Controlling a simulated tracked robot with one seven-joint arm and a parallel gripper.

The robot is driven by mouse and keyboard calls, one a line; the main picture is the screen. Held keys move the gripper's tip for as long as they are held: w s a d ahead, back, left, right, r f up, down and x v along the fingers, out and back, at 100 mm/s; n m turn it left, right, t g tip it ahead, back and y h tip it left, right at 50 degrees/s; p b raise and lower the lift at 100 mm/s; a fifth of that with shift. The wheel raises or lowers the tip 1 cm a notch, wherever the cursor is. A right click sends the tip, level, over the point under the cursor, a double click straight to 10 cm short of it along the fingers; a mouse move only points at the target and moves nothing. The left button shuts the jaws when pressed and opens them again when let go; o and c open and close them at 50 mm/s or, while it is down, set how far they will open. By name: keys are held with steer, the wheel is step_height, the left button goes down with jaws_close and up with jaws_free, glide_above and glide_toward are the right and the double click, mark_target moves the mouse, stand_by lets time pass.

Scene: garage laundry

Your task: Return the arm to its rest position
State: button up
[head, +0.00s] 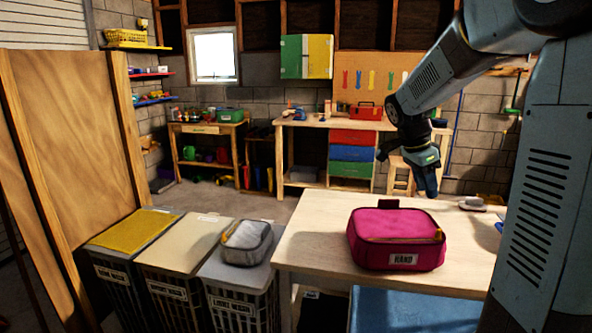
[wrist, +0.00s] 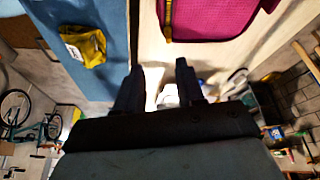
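My arm comes in from the right in the head view. My gripper (head: 428,188) hangs pointing down over the back right part of the pale wooden table (head: 310,235), beyond the pink bag. In the wrist view my gripper (wrist: 158,78) has its two dark fingers apart, with nothing seen held between them. The pink bag (head: 395,240), labelled HAND, stands on the table, apart from the gripper. It also shows at the top of the wrist view (wrist: 205,18).
Lidded hampers stand left of the table; a grey pouch (head: 247,242) lies on one. A blue surface (head: 400,312) is below the table front; a yellow pouch (wrist: 84,46) shows on blue in the wrist view. A workbench (head: 310,121) stands behind. A wooden panel (head: 75,140) is at left.

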steer(key=s+a+r+n+t+y, duration=0.1)
steer(key=s+a+n+t, duration=0.1)
steer(key=s+a+n, duration=0.2)
steer(key=s+a+r+n+t+y, duration=0.1)
steer(key=s+a+n, duration=0.3)
steer(key=s+n, duration=0.3)
steer(key=s+a+r+n+t+y, duration=0.1)
steer(key=s+a+n, duration=0.3)
steer(key=s, duration=0.8)
steer(key=shift+s+r+n+t+y, duration=0.2)
steer(key=shift+n+t+y, duration=0.5)
steer(key=shift+n, duration=0.4)
